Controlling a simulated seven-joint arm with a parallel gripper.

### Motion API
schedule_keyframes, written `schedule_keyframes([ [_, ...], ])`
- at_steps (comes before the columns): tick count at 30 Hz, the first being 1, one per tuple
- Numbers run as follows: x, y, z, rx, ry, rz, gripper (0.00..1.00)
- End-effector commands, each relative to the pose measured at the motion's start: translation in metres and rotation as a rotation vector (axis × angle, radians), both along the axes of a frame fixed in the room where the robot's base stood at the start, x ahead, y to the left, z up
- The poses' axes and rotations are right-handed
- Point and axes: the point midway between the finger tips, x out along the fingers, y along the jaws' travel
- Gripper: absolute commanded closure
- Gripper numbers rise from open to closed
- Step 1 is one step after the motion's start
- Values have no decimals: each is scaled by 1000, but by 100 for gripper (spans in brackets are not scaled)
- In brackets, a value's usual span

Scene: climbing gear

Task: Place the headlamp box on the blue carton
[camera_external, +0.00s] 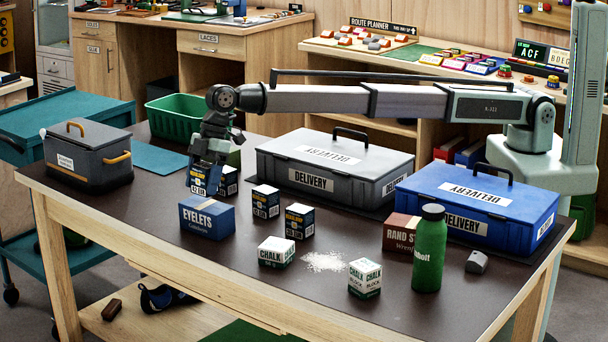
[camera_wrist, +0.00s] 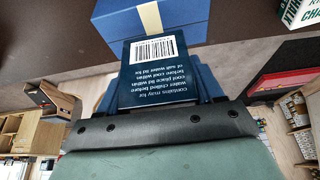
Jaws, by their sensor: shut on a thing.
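My gripper (camera_external: 211,148) points down and is shut on a dark navy box (camera_external: 201,182) with white print, taken as the headlamp box; the word headlamp is not readable. The box also shows in the wrist view (camera_wrist: 148,78), with a barcode and small text facing the camera. The blue carton (camera_external: 207,222), labelled EYELETS, stands on the table just below and in front of the held box in the external view. The carton (camera_wrist: 185,22) appears just beyond the box in the wrist view. Whether the two touch cannot be told.
Similar dark boxes (camera_external: 265,202) (camera_external: 299,222) stand right of the carton, and another (camera_external: 228,182) stands behind. Chalk boxes (camera_external: 276,252), white powder (camera_external: 325,262) and a green bottle (camera_external: 430,250) are farther right. A grey delivery case (camera_external: 300,180) stands behind. The table's front left is clear.

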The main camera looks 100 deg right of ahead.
Motion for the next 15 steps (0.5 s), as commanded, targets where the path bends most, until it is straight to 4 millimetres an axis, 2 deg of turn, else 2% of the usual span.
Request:
schedule_keyframes([
  [6,0,0,-27,0,0,0,68],
  [15,0,0,-29,0,0,0,68],
])
